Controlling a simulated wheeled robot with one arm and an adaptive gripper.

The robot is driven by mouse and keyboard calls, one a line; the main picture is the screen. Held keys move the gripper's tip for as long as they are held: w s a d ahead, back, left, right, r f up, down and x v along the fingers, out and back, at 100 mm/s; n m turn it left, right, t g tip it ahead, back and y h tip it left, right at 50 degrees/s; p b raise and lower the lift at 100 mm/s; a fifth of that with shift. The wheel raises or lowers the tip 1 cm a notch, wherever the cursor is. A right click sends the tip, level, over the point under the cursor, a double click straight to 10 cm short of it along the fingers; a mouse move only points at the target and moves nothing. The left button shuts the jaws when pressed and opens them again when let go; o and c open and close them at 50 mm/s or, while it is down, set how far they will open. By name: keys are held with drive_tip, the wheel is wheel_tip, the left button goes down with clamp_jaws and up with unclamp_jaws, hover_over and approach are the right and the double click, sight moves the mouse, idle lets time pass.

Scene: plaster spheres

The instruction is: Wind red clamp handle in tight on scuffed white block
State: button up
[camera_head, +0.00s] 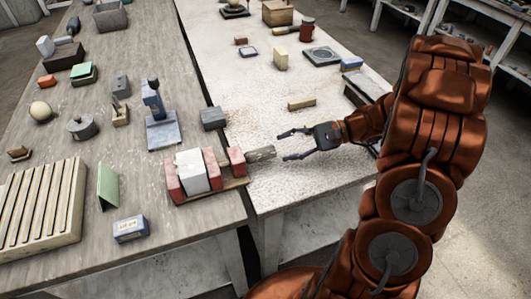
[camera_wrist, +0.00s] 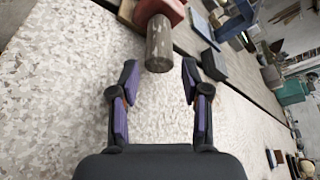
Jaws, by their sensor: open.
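A red clamp (camera_head: 237,162) stands on a wooden base near the right edge of the left table. Its red jaws sit on both sides of a scuffed white block (camera_head: 193,170); I cannot tell how tightly. A worn grey-brown cylindrical handle (camera_head: 262,154) sticks out of the clamp's right end. My gripper (camera_head: 284,146) is open and empty, just right of the handle's free end, with its fingers pointing at it. In the wrist view the handle (camera_wrist: 159,48) ends roughly between the fingertips (camera_wrist: 159,68), with space on both sides. The white block is out of that view.
A grey block (camera_head: 213,118) and a blue-grey stand (camera_head: 163,131) are behind the clamp. A green wedge (camera_head: 108,186) and a blue box (camera_head: 130,229) lie to its left. A narrow gap splits the two tables. The speckled right tabletop (camera_head: 262,98) is bare near my gripper.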

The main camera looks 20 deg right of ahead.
sight(262, 154)
drive_tip(key=p+x, duration=0.1)
drive_tip(key=x, duration=0.6)
drive_tip(key=shift+a, duration=0.15)
drive_tip(key=shift+s, duration=0.1)
drive_tip(key=c, duration=0.9)
drive_tip(key=shift+a, duration=0.1)
